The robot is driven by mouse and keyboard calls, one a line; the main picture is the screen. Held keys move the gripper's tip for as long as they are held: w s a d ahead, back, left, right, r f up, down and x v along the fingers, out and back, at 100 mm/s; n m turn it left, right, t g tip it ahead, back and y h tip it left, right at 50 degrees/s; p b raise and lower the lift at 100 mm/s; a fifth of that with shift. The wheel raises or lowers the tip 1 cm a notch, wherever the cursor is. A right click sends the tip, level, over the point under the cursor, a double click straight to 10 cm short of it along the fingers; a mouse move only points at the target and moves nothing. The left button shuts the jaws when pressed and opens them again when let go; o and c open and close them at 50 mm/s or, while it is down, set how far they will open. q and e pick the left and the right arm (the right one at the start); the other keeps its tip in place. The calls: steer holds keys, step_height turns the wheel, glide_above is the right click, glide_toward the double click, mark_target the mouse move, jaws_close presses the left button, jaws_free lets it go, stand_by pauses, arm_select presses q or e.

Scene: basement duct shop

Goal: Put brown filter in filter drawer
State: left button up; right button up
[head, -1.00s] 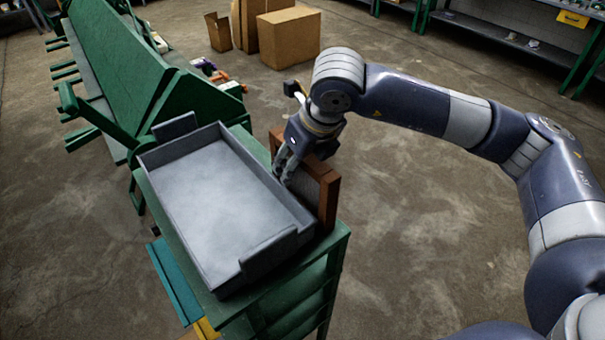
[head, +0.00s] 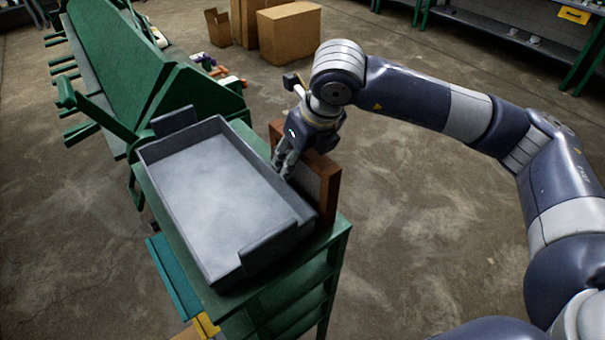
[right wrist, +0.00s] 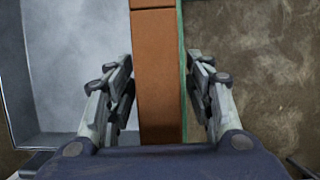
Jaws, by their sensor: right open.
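The brown filter (head: 328,190) stands on edge on the green stand, along the right side of the grey drawer (head: 215,190). Its brown frame surrounds a grey mesh. My right gripper (head: 284,168) is at the filter, between the drawer and the filter in the head view. In the right wrist view the open fingers (right wrist: 160,105) straddle the filter's brown top edge (right wrist: 157,60), one on each side with gaps. The drawer's grey floor (right wrist: 80,60) shows left of the filter there. The drawer is empty. My left gripper is not in view.
The green stand (head: 340,228) has shelves below, with teal and yellow pieces (head: 205,325) at its left. A green machine (head: 120,70) stands behind left. Cardboard boxes (head: 290,35) sit on the floor behind. Open concrete floor (head: 430,220) lies to the right.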

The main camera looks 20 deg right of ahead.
steer(key=shift+c, duration=0.5)
jaws_close()
